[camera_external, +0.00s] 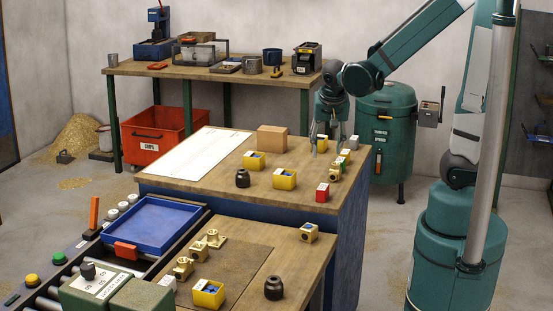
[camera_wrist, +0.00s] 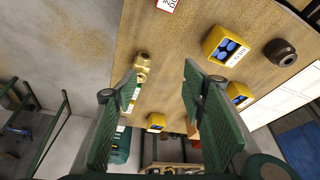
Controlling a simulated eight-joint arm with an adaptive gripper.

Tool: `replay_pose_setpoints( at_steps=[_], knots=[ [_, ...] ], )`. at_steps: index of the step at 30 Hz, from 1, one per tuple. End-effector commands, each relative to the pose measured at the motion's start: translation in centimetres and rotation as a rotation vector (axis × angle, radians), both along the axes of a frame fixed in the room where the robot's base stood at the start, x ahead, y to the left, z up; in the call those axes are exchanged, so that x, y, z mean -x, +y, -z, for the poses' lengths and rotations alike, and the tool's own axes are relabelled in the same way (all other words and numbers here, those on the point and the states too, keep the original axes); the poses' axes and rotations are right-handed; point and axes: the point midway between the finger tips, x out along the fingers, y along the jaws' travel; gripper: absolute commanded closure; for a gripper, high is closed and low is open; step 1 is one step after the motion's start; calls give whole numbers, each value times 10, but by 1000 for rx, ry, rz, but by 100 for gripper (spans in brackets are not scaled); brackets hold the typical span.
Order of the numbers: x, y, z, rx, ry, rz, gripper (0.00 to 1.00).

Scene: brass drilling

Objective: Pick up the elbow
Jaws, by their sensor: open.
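A small brass fitting, which looks like the elbow (camera_external: 335,173), lies near the right edge of the far wooden bench. In the wrist view a brass fitting (camera_wrist: 142,64) shows just beyond the tip of the left finger, which partly hides what lies there. My gripper (camera_external: 328,146) hangs over the bench's right side. Its two green fingers stand wide apart in the wrist view (camera_wrist: 163,78), with nothing between them. More brass fittings (camera_external: 183,268) stand on the near bench, and I cannot tell their exact shapes.
Yellow bins (camera_external: 285,179), a red-and-white box (camera_external: 322,192), a dark round part (camera_external: 242,178) and a cardboard box (camera_external: 272,138) stand on the far bench. A white sheet (camera_external: 195,155) covers its left side. A blue tray (camera_external: 152,222) lies on the near left rollers.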

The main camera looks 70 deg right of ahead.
Motion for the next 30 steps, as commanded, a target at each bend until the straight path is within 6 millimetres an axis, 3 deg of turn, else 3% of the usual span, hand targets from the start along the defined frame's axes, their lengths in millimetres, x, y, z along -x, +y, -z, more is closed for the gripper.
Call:
replay_pose_setpoints(
  at_steps=[6, 12, 30],
  knots=[
    [4, -34, 23, 8, 13, 184, 59],
    [9, -53, 38, 19, 19, 303, 59],
    [12, -61, 46, 24, 21, 350, 59]
  ],
)
